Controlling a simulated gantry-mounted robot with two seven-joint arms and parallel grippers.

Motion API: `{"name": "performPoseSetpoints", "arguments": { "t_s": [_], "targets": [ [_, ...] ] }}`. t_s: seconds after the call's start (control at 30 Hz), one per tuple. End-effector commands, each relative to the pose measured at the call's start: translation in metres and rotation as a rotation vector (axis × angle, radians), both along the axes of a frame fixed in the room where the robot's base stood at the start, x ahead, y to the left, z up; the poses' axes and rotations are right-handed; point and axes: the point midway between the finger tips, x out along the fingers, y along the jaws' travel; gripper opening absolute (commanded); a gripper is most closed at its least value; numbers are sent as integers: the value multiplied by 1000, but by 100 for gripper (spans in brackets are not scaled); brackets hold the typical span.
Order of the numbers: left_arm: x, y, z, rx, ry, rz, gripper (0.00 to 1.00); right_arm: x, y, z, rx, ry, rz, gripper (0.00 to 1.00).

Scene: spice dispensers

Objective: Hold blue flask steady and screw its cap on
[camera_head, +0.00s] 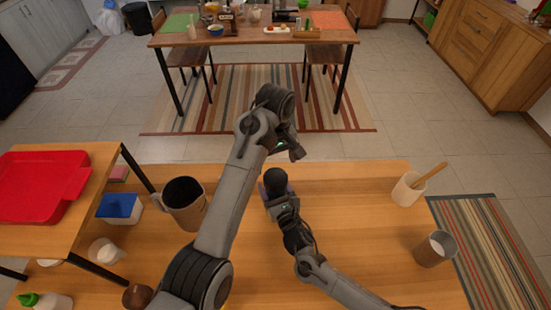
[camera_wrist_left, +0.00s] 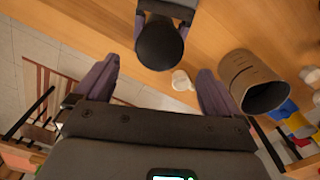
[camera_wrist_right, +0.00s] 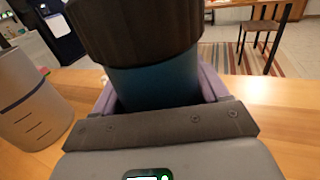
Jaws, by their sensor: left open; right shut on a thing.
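The blue flask (camera_wrist_right: 155,88) stands between the fingers of my right gripper (camera_wrist_right: 158,92) in the right wrist view, with its dark ribbed cap (camera_wrist_right: 135,28) on top. Whether the cap is tight I cannot tell. In the head view the dark cap (camera_head: 276,181) shows just beyond the right gripper (camera_head: 280,200); the blue body is mostly hidden there. My left gripper (camera_head: 291,150) is above and beyond the cap. In the left wrist view the left gripper (camera_wrist_left: 158,70) is open and empty, with the round cap top (camera_wrist_left: 160,44) ahead of its fingers, apart from them.
A blue-and-white box (camera_head: 120,208) and a red tray (camera_head: 42,185) are further left. The table right of my right gripper is mostly clear.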

Motion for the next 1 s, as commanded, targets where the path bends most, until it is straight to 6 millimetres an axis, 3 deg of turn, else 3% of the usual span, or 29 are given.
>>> {"name": "performPoseSetpoints", "arguments": {
  "t_s": [0.37, 0.8, 1.0],
  "targets": [
    [0, 0, -6, 1, -1, -1, 97, 0, 0, -1, -2, 1, 0, 0],
    [0, 0, -59, 1, 0, 0, 97, 0, 0, -1, -2, 1, 0, 0],
    [0, 0, -75, 2, -1, -1, 97, 0, 0, -1, -2, 1, 0, 0]
  ]
}}
